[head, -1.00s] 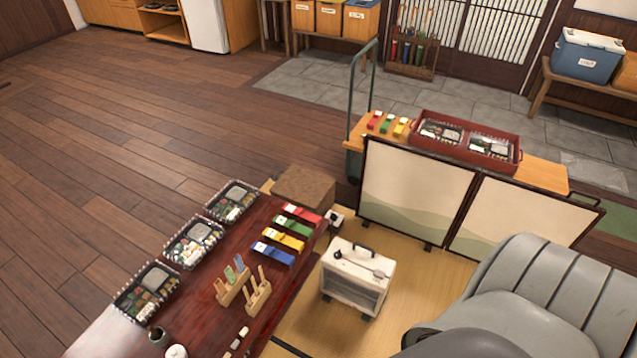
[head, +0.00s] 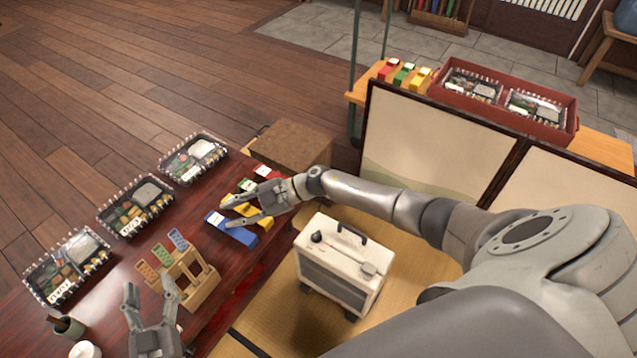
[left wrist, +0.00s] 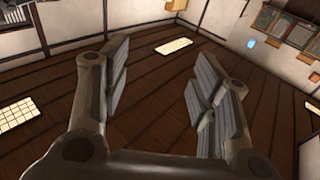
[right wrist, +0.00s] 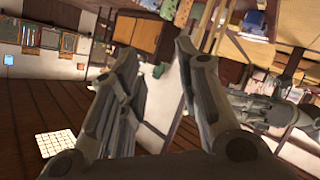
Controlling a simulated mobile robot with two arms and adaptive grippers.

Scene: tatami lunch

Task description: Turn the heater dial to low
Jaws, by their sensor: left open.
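The heater (head: 331,283) is a white box with a dark grille front and a carry handle (head: 352,235), standing on the tatami right of the low table. My left gripper (head: 149,288) is open and empty over the table's near end. Neither wrist view shows the heater clearly.
The dark red table (head: 135,262) holds several bento boxes (head: 137,205), a blue case (head: 231,229) and a wooden stand (head: 203,284). A folding screen (head: 430,150) stands behind the heater, with my right arm across its front. Tatami right of the heater is clear.

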